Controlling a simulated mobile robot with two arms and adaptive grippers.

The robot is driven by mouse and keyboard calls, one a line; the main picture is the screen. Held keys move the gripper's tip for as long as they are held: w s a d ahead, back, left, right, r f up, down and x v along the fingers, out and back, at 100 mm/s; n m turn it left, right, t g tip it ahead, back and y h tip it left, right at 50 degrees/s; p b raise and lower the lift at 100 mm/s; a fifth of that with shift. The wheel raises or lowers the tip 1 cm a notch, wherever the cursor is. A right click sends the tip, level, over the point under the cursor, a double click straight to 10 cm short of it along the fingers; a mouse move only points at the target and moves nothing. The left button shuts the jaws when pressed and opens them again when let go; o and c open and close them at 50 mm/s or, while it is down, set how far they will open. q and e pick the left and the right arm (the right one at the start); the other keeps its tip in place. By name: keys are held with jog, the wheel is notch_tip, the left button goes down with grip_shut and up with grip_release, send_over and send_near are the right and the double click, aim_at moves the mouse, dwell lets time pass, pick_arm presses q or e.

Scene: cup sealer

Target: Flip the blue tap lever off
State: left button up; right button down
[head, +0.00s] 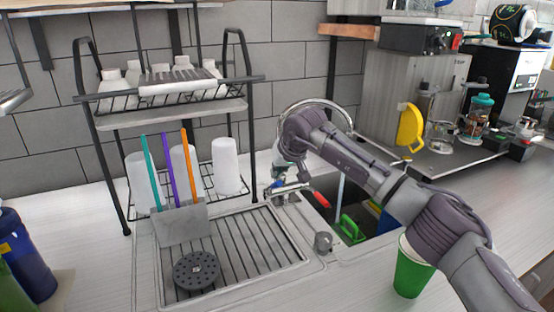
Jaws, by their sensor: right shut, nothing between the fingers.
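The tap stands behind the sink (365,240), with its curved metal spout (335,106) partly behind my right arm. A red lever (320,199) sticks out to the right of the tap body (291,189). The blue lever (278,184) shows only as a small patch at the left of the tap body, mostly hidden by my gripper. My right gripper (283,174) is shut and empty, pointing down right at the tap's left side; I cannot tell whether it touches the lever. A pale vertical streak (340,188), like running water, hangs over the sink. My left gripper is out of view.
A black rack (166,103) with white cups stands at the left, behind a ridged drainboard (245,250). Colored straws (168,170) stand in a grey holder. A green cup (411,275) stands right of the sink, close beside my arm. A yellow jug (410,127) is at the back right.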

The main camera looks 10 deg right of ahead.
jog(key=shift+s+a+f, duration=0.1)
jog(key=shift+s+f, duration=0.05)
jog(key=shift+f, duration=0.1)
